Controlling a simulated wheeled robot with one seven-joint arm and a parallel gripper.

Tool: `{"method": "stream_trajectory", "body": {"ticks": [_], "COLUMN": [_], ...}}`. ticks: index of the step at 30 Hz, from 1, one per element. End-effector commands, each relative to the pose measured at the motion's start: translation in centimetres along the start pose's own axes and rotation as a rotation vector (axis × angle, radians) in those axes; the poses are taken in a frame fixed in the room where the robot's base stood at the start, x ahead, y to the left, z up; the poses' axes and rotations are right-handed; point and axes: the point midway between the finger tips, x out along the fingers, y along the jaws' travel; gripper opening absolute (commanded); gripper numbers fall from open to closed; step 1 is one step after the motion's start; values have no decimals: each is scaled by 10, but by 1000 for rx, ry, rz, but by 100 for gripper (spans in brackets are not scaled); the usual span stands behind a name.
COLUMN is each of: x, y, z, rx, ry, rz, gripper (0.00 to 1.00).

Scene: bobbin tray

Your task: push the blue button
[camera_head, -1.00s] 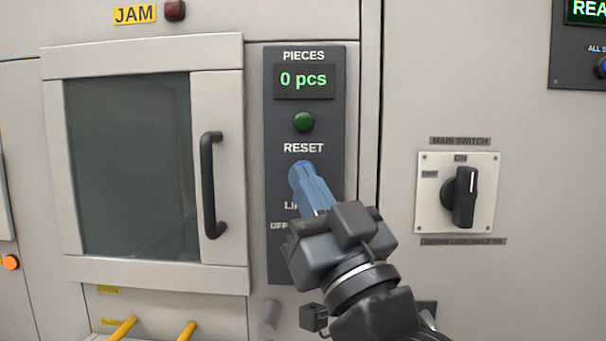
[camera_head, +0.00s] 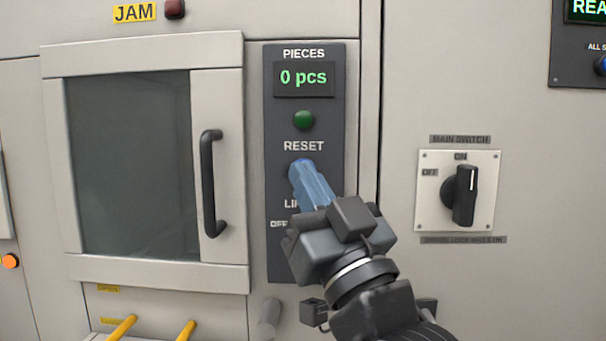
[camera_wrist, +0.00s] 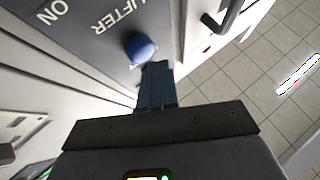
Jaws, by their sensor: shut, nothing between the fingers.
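The blue button (camera_head: 302,161) is below the RESET label on a dark vertical panel (camera_head: 275,220). In the head view my gripper's fingers hide nearly all of it, leaving a thin blue edge on top. In the wrist view the round blue button (camera_wrist: 140,46) shows mostly clear, close to the LIFTER lettering. My gripper (camera_head: 303,170) is shut and empty, its blue-grey fingers pointing at the button. In the wrist view the fingertips (camera_wrist: 156,66) are at the button's lower right edge. I cannot tell whether they touch it.
A green button (camera_head: 304,120) and a PIECES display (camera_head: 304,78) reading 0 pcs are above. A door handle (camera_head: 211,183) stands out to the left, and a black main switch (camera_head: 464,195) is to the right. Another blue button (camera_head: 601,66) is partly visible at the right edge.

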Motion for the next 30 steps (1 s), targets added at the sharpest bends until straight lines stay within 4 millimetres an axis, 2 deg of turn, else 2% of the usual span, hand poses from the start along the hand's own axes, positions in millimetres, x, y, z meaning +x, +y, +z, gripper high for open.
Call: {"method": "stream_trajectory", "body": {"ticks": [30], "x": [6], "y": [5], "z": [5], "rx": [0], "ry": [0], "rz": [0], "gripper": [0]}}
